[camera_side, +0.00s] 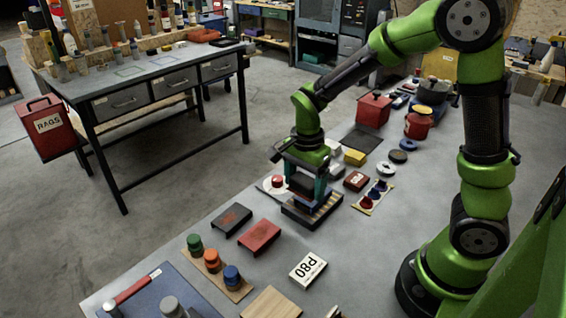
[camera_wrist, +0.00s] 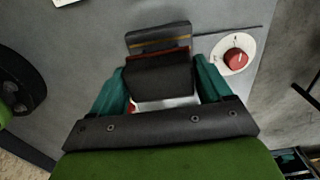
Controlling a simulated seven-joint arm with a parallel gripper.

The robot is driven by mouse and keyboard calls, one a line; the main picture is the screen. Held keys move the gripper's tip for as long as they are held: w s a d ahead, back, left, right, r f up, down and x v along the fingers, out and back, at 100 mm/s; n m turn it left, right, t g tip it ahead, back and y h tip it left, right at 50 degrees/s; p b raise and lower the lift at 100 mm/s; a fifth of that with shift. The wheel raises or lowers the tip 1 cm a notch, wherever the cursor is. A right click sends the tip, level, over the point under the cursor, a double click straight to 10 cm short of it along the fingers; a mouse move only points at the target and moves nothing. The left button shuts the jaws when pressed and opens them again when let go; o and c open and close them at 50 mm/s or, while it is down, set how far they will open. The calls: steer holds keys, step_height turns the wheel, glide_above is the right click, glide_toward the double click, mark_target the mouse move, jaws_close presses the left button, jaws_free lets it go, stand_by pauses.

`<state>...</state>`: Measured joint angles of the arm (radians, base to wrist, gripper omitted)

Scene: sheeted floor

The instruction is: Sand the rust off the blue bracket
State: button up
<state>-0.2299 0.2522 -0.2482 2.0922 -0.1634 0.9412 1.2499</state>
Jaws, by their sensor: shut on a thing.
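My gripper (camera_side: 305,190) has teal fingers pointing down, shut on a dark block (camera_wrist: 160,82) with a reddish-brown edge. The block is low over a dark slatted stand (camera_side: 318,214); whether they touch is unclear. A dark piece with a thin yellow line (camera_wrist: 158,38) shows just beyond the block in the wrist view. No bracket looks clearly blue. A dark bracket-shaped piece with a reddish patch (camera_side: 231,219) lies in front and left of the gripper. A red one (camera_side: 260,236) lies beside it. The underside of the held block is hidden.
A white plate with a red knob (camera_side: 276,182) sits close beside the gripper on the left. Green, orange and blue knobs stand on a wooden board (camera_side: 240,291) at the front. Cans and boxes crowd the back.

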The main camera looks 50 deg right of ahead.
steer(key=shift+r, duration=2.35)
steer(key=shift+f, duration=0.2)
steer(key=shift+f, duration=3.4)
steer(key=shift+d+f, duration=0.55)
steer(key=shift+f, duration=0.05)
steer(key=shift+c, duration=0.9)
steer(key=shift+d, duration=1.5)
steer(key=shift+a, duration=1.95)
steer(key=shift+a+r, duration=0.15)
steer(key=shift+r, duration=3.95)
